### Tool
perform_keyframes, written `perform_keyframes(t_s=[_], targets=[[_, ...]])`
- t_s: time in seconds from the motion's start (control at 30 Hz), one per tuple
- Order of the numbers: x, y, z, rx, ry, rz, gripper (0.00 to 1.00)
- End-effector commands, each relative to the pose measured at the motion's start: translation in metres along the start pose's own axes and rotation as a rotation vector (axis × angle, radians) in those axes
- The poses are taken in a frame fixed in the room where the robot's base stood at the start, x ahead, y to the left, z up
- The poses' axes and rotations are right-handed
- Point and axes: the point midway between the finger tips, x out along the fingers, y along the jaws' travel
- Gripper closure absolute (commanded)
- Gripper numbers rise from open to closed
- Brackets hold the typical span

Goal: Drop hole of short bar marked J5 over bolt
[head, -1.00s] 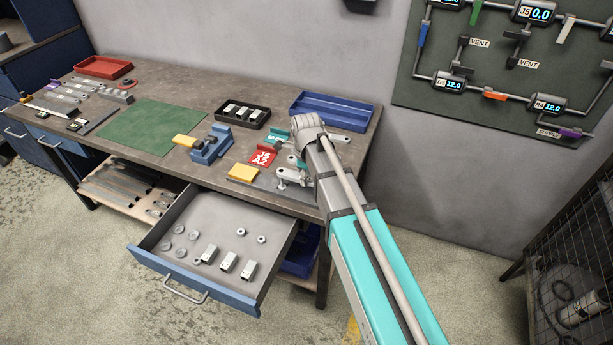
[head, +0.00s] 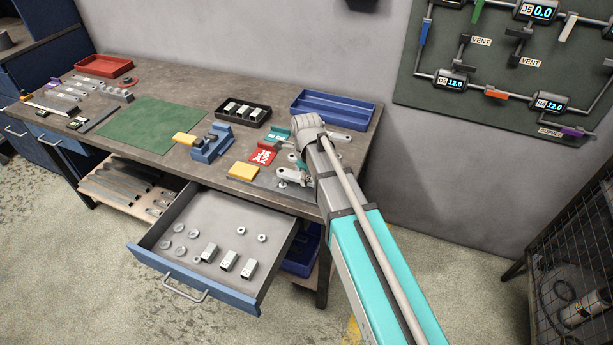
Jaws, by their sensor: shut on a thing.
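My gripper (head: 300,161) is at the right end of the workbench, mostly hidden behind my own wrist and forearm. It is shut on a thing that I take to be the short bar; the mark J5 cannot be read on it. A pale metal piece (head: 291,175) shows just left of my wrist, low over a grey plate (head: 262,181) at the bench's front edge. The bolt cannot be made out, and I cannot tell whether the bar's hole is over it or touching it.
A red block (head: 263,154), a yellow block (head: 242,172) and a blue clamp-like fixture (head: 210,144) stand left of my gripper. A black tray (head: 264,117) and blue tray (head: 336,107) lie behind. An open drawer (head: 268,283) juts out in front. The green mat (head: 150,126) is clear.

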Motion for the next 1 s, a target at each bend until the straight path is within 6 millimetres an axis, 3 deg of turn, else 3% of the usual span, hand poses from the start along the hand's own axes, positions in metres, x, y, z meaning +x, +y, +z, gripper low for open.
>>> perform_keyframes(t_s=[1.0], targets=[[0.019, 0.000, 0.000, 0.001, 0.000, 0.000, 1.00]])
